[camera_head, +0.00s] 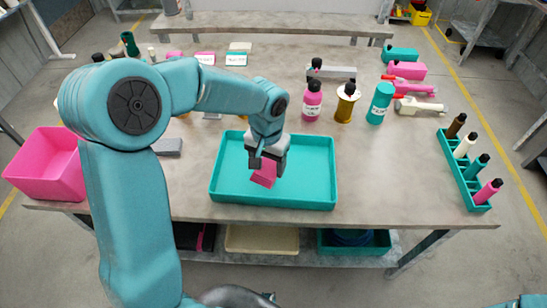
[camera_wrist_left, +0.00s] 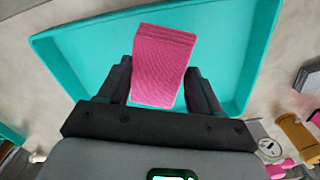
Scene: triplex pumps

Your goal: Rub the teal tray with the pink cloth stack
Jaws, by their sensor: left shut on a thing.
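The teal tray (camera_head: 309,171) lies on the grey table near its front edge, in the middle of the head view. The pink cloth stack (camera_head: 265,173) is gripped by my left gripper (camera_head: 266,162), which reaches down over the left half of the tray. In the left wrist view the cloth stack (camera_wrist_left: 162,68) sits between the two dark fingers, with the teal tray (camera_wrist_left: 215,50) behind it. I cannot tell whether the cloth touches the tray floor. My right gripper is not clearly visible.
A pink bin (camera_head: 50,167) stands at the table's left end. Pink (camera_head: 312,100), amber (camera_head: 346,103) and teal (camera_head: 380,102) bottles stand behind the tray to the right. A teal rack (camera_head: 464,178) with several small bottles is at the right edge. The table right of the tray is clear.

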